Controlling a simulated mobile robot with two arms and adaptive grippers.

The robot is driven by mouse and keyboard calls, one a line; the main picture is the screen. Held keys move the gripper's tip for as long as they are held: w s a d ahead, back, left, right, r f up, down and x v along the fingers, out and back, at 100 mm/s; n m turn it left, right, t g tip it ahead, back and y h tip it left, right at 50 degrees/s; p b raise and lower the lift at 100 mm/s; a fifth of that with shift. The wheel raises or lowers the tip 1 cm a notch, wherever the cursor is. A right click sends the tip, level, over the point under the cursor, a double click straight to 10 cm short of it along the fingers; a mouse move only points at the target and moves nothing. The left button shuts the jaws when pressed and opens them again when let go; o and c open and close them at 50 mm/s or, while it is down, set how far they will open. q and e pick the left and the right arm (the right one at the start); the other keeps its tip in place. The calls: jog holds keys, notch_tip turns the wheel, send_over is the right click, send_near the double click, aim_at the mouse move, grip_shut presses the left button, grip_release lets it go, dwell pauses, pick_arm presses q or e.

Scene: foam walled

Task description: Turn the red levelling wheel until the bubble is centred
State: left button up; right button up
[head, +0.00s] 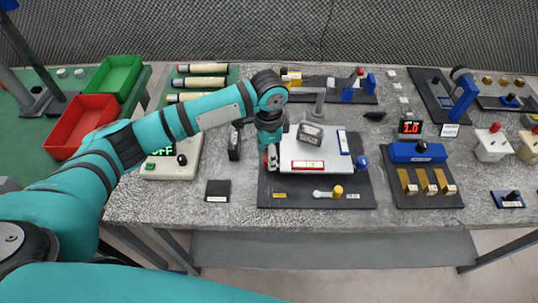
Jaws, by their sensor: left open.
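A white levelling plate (287,164) sits on a dark base board (310,202). A red-framed bubble vial (307,165) lies near the plate's front edge, and a blue-framed vial (343,143) lies along its right side. The bubbles are too small to read. My left gripper (270,160) points down at the plate's left edge, open. Bits of red show at its fingertips, where the red wheel (265,158) seems to be, mostly hidden by the gripper. I cannot tell whether the fingers touch it. A blue wheel (361,162) is at the right edge and a yellow one (338,191) in front.
A grey box-like part (311,134) stands at the plate's back. A device with a green display (166,168) is left of the board, partly behind my arm. A blue block fixture (418,152) stands right. Red (72,130) and green (119,75) bins are far left.

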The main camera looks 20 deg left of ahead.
pick_arm(q)
jog(key=shift+f, duration=1.1)
grip_shut()
jog(key=shift+r+n+p, duration=0.2)
jog(key=shift+n+p, duration=0.1)
jog(key=shift+p, duration=0.5)
jog(key=n+p, duration=0.2)
jog(key=p, duration=0.2)
jog(key=shift+d+r+n, duration=0.1)
jog(key=shift+n, duration=0.2)
jog(key=shift+n+p, duration=0.8)
jog(key=shift+p, duration=0.2)
jog(key=shift+f+n+p, duration=0.2)
jog(key=shift+n+p, duration=0.3)
jog(key=shift+n, duration=0.1)
pick_arm(e)
notch_tip(320, 180, up, 9)
jog(key=s, duration=0.1)
jog(key=shift+d+f, duration=0.15)
jog(key=shift+f, duration=0.05)
pick_arm(q)
jog(key=shift+w, duration=0.1)
pick_arm(e)
jog(key=shift+s, duration=0.15)
